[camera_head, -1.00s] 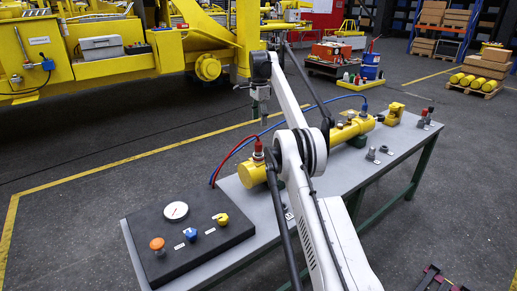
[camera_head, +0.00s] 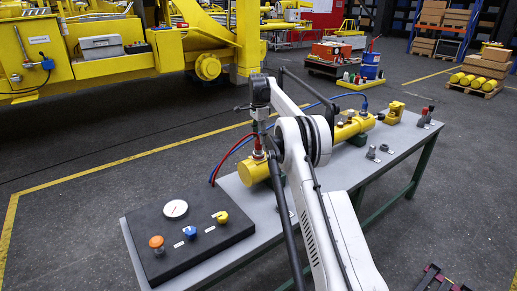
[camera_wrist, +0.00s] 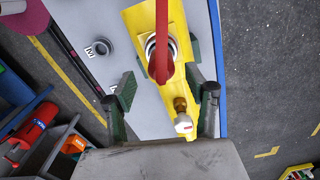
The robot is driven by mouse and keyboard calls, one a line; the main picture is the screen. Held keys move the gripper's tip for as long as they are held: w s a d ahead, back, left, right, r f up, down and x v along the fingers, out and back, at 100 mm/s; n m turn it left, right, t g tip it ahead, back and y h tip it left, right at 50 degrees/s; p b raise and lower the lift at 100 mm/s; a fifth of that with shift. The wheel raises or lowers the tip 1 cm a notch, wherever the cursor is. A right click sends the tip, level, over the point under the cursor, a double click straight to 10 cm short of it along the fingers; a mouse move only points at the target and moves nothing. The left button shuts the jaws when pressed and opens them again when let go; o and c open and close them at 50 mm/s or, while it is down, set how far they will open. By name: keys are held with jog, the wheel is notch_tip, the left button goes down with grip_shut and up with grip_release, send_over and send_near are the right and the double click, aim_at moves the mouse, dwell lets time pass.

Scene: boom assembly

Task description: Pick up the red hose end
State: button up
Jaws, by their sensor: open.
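The red hose end (camera_head: 258,154) stands upright on the near end of the yellow cylinder (camera_head: 254,175), with the red hose (camera_head: 229,153) running off to the left. In the wrist view the red hose end (camera_wrist: 161,62) lies between the two fingers, with the red hose crossing above it and a silver collar around it. My gripper (camera_head: 261,140) is directly over the hose end in the head view, pointing down. In the wrist view my gripper (camera_wrist: 160,85) is open, with a visible gap on both sides of the hose end.
The grey workbench (camera_head: 300,205) carries a black control panel (camera_head: 185,237) at its near end. A blue hose (camera_head: 318,104) arches to the cylinder's far end. Small fittings (camera_head: 378,150) sit on the bench's right side. A brass and white fitting (camera_wrist: 182,116) is on the cylinder.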

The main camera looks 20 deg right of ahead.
aim_at(258, 148)
jog(key=shift+w+a+f+p, duration=0.1)
jog(key=shift+f+p, duration=0.05)
jog(key=shift+f, duration=0.9)
jog(key=shift+a+f+p, duration=0.1)
jog(key=shift+f+p, duration=0.05)
jog(key=shift+f, duration=0.9)
grip_shut()
